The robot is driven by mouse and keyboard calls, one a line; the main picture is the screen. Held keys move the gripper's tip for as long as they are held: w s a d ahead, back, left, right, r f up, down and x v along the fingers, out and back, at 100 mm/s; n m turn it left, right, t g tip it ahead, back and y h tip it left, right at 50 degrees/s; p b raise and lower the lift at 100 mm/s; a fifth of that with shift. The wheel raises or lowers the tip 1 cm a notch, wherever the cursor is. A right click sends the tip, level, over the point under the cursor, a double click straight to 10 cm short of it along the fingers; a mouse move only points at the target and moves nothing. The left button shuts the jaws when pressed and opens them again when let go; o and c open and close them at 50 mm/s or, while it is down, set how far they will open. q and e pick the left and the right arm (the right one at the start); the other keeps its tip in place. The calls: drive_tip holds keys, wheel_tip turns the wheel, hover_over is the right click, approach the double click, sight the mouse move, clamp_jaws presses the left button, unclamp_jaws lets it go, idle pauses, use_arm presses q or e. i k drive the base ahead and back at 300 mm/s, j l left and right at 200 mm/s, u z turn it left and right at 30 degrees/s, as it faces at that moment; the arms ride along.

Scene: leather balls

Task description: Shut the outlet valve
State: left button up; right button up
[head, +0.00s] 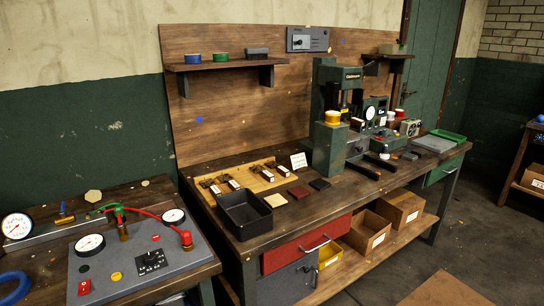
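The left bench carries a grey panel (150,272) with pressure gauges and fittings. A small brass valve with a blue handle (64,214) sits on the pipe at the panel's back left. No label tells me which of these is the outlet valve, and I cannot tell whether any valve is open. Neither of my grippers is in view.
A white gauge (17,226) stands at the far left, above a blue ring (12,287). The panel has a dark switch plate (151,261) and a red switch (84,287). The right workbench holds a black bin (244,214) and a green press (329,120). Floor at right is mostly clear.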

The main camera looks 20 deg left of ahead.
sight(121, 226)
drive_tip(key=u, duration=0.65)
drive_tip(key=i+u, duration=0.15)
drive_tip(key=u, duration=0.2)
drive_tip(key=i+u, duration=0.15)
drive_tip(key=u, duration=0.15)
drive_tip(key=i+u, duration=0.15)
drive_tip(key=u, duration=0.2)
